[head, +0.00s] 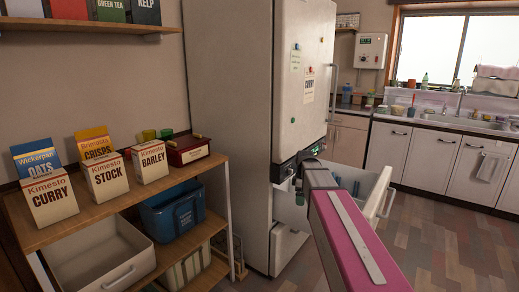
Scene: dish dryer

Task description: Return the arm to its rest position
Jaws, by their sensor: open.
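My arm (347,235), with a pink link and a dark wrist, reaches from the lower right toward the fridge front. My gripper (290,172) is at its far end, small and dark, close to the lower part of the fridge door in the picture. It is open, and I see nothing held in it. The fingertips are too small to make out clearly, and I cannot tell whether they touch the fridge (305,75).
A white drawer (378,192) stands pulled out low at the fridge, partly behind my arm. A wooden shelf (90,222) with several boxes and bins stands at left. The sink counter (440,118) is at the back right. The floor (455,235) at right is clear.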

